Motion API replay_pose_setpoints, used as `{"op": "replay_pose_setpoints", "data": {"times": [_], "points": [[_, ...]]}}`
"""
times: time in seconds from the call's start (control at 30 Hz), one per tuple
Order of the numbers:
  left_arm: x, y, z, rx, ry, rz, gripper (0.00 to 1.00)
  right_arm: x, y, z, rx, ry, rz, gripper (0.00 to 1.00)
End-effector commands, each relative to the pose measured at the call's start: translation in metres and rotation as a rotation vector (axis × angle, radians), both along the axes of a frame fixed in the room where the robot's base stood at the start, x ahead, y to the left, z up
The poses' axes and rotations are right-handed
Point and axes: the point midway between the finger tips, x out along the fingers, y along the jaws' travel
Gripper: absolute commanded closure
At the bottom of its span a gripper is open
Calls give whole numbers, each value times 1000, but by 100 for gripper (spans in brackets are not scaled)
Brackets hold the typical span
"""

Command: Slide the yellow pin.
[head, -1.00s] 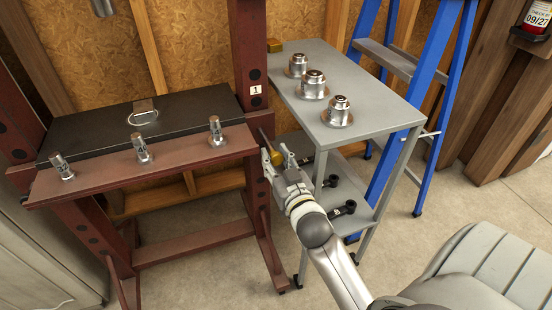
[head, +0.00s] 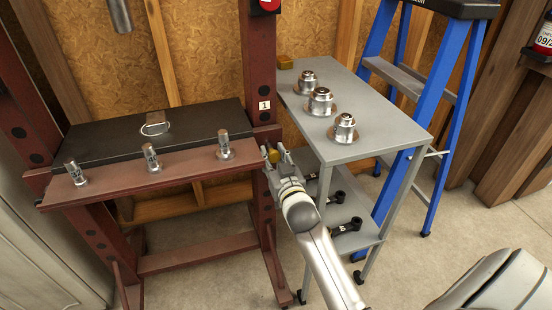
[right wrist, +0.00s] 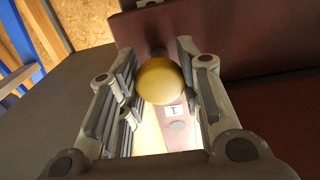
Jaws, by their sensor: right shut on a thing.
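The yellow pin (head: 274,156) shows as a round yellow knob beside the right post of the dark red press frame (head: 258,60). My right gripper (head: 277,154) is shut on it. In the right wrist view the yellow knob (right wrist: 160,81) sits between the two fingers, in front of a dark red beam of the frame (right wrist: 240,40). The pin's shaft is hidden, so I cannot tell how far it sits in the frame. My left gripper is not in view.
Several labelled metal pieces, one of them here (head: 225,146), stand on the red crossbeam. A grey cart (head: 385,110) close on the right holds three metal fittings. A blue ladder (head: 450,120) stands behind it. Bare floor lies in front.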

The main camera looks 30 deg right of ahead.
Motion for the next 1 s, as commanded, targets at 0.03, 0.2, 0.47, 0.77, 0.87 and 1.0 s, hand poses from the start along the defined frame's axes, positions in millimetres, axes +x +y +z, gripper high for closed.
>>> {"op": "replay_pose_setpoints", "data": {"times": [0.03,0.2,0.47,0.77,0.87,1.0], "points": [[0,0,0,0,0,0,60,1,-1,4,-3,-8,-2,100],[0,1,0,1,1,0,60,1,-1,4,-2,-8,-2,49],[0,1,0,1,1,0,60,1,-1,3,-1,-6,-1,44],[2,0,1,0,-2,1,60,-17,3,1,0,-4,-1,44],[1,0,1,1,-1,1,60,-34,8,1,1,-3,-1,44],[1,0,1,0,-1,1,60,-62,14,1,0,-3,-2,44]]}}
